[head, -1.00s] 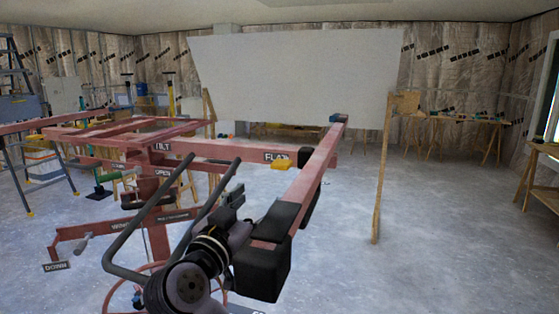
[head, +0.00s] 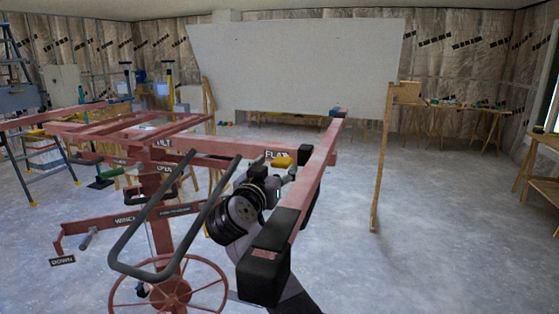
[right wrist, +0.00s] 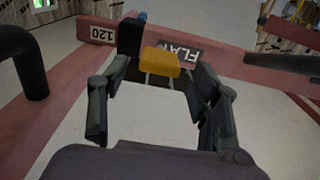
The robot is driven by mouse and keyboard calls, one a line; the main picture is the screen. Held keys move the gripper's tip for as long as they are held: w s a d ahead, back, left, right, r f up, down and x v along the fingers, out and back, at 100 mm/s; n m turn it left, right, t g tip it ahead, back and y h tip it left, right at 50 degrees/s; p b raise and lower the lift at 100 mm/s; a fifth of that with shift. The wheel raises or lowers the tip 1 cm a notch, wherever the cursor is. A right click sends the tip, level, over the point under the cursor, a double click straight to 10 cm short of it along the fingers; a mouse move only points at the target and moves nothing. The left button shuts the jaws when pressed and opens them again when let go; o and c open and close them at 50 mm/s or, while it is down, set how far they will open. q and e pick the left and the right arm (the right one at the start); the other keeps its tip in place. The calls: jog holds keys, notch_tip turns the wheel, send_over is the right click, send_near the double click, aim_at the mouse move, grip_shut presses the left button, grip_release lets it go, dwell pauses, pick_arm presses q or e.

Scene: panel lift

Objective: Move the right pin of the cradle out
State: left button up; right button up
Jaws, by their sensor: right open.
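The right pin has a yellow handle (head: 283,162) and sits at the FLAT label on the red cradle (head: 322,165). In the right wrist view the yellow handle (right wrist: 160,62) lies ahead, between the two dark fingers, with two thin pale rods below it. My right gripper (head: 287,173) is beside the handle, near the red side arm; it also shows in the right wrist view (right wrist: 160,88), open with its fingers spread on either side. I see no finger closed on the handle; whether they touch it is unclear. My left gripper is not in view.
A large white panel (head: 295,70) stands behind the cradle, with a wooden prop (head: 382,165) at its right. A dark bent handle (head: 160,270) and a red wheel (head: 168,292) are at the front left.

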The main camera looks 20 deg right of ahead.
aim_at(279, 166)
jog(key=shift+x, duration=1.6)
jog(key=shift+c, duration=0.2)
grip_shut()
